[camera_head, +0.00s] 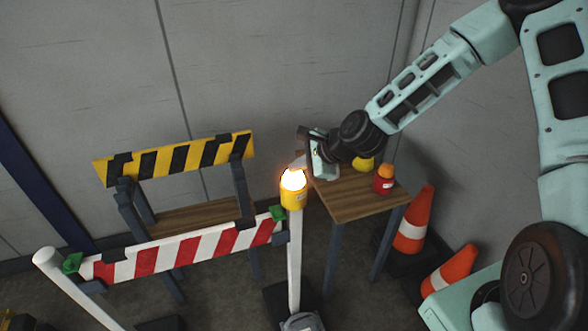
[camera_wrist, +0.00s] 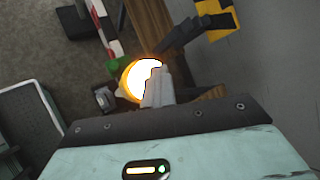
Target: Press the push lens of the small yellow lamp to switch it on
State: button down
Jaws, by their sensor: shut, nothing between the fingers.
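The small yellow lamp (camera_head: 293,196) sits on top of a white post beside the red-and-white barrier. Its lens (camera_head: 293,179) glows bright white-orange. In the wrist view the lit lens (camera_wrist: 139,78) shows too, partly covered by my fingers. My gripper (camera_head: 300,163) is shut and empty, with its fingertips right at the top of the lens. In the wrist view the fingers (camera_wrist: 158,86) overlap the lens; I cannot tell whether they touch it.
A wooden table (camera_head: 350,200) behind the lamp holds a red lamp (camera_head: 383,184) with an orange top and another yellow item (camera_head: 363,164). Orange cones (camera_head: 414,222) stand at right. A red-and-white barrier (camera_head: 180,252) and yellow-black barrier (camera_head: 180,160) stand left.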

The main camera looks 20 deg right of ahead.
aim_at(299, 174)
jog(key=shift+s+d+r+p, duration=0.1)
jog(key=shift+d+r+p, duration=0.05)
jog(key=shift+r+p, duration=2.7)
jog(key=shift+f, duration=0.25)
jog(key=s+a+r+n+g+h, duration=0.1)
jog(key=s+a+r+n+g, duration=0.2)
jog(key=s+n, duration=0.35)
jog(key=s+a+r+n+g+h, duration=0.1)
jog(key=s+a+n+g, duration=0.1)
jog(key=s+a+n, duration=0.45)
jog(key=s+r+n+h, duration=0.1)
jog(key=s+r+n, duration=0.2)
jog(key=s, duration=0.3)
jog(key=s+d+r+n+g+h, duration=0.1)
jog(key=s+r+n, duration=0.2)
jog(key=s+n, duration=0.3)
jog(key=s+d+r+n+g+h, duration=0.1)
jog(key=s+r+n, duration=0.2)
jog(key=s, duration=0.4)
jog(key=shift+s+r+n+h, duration=0.3)
jog(key=shift+n, duration=0.4)
